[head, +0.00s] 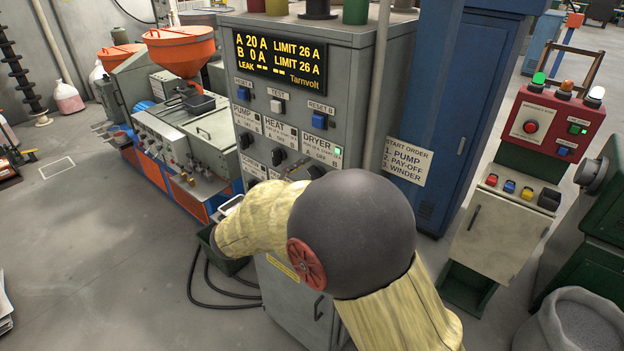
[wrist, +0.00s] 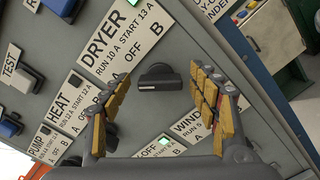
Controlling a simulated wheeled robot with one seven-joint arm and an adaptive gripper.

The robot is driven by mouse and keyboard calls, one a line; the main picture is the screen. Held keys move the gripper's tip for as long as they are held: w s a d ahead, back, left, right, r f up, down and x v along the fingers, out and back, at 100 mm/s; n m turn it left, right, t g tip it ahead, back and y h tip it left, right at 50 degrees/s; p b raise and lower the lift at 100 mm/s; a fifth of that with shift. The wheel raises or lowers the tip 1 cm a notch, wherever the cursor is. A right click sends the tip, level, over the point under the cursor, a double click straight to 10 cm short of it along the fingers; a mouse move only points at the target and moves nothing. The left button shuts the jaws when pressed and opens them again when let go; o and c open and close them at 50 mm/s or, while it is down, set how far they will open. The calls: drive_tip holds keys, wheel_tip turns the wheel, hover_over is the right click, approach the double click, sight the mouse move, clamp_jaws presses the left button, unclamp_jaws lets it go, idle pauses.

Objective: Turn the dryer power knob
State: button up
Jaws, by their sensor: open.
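The dryer knob (wrist: 157,76) is a black bar-shaped knob below the white DRYER label (wrist: 112,38), with its A, OFF and B marks. The label also shows in the head view (head: 317,145). In the wrist view the knob's bar lies level, but I cannot tell which mark it points to. My gripper (wrist: 160,108) is open, its yellow-padded fingers on either side of the knob with clear gaps. The fingertips do not appear to touch it.
The grey panel (head: 270,105) has a display (head: 280,58) reading A 20 A, B 0 A, limits 26 A. The HEAT knob (head: 277,108) and other knobs and labels sit close by. A vertical grey pipe (head: 379,75) runs along the cabinet's right edge.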

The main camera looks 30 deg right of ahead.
drive_tip(key=shift+c, duration=0.6)
drive_tip(key=c, duration=1.1)
drive_tip(key=shift+o, duration=0.2)
drive_tip(key=shift+f+b, duration=0.1)
drive_tip(key=shift+b, duration=0.4)
drive_tip(key=m+b, duration=0.8)
drive_tip(key=b, duration=0.6)
drive_tip(key=shift+s+f+m+b, duration=0.1)
drive_tip(key=shift+f+m+b, duration=0.05)
drive_tip(key=shift+m+b, duration=0.25)
drive_tip(key=o, duration=1.1)
